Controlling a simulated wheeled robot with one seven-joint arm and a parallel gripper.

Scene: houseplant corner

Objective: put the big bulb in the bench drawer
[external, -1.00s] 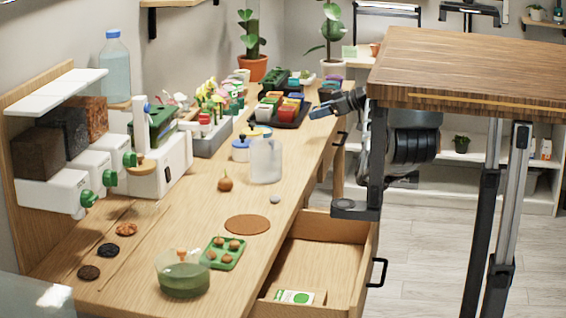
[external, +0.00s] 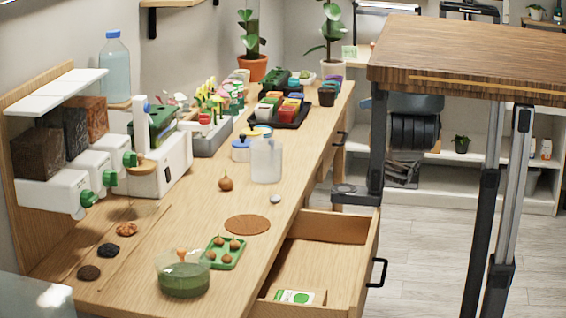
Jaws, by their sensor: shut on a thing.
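A brown bulb (external: 225,184) with a short pointed tip stands upright on the wooden bench (external: 200,225), left of a clear jug. It looks larger than the several small bulbs in the green tray (external: 226,262) nearer the camera. The bench drawer (external: 342,262) is pulled open on the bench's right side, with a dark handle on its front. A small white and green packet (external: 294,297) lies in its near end; the rest of the visible drawer floor is bare. My gripper is not in view, so what it holds is hidden.
A round brown mat (external: 247,225), a grey pebble (external: 275,199) and a bowl of green liquid (external: 183,274) are on the bench. The clear jug (external: 266,160) stands behind the bulb. A tall wooden-topped table (external: 470,65) with dark legs stands right of the drawer.

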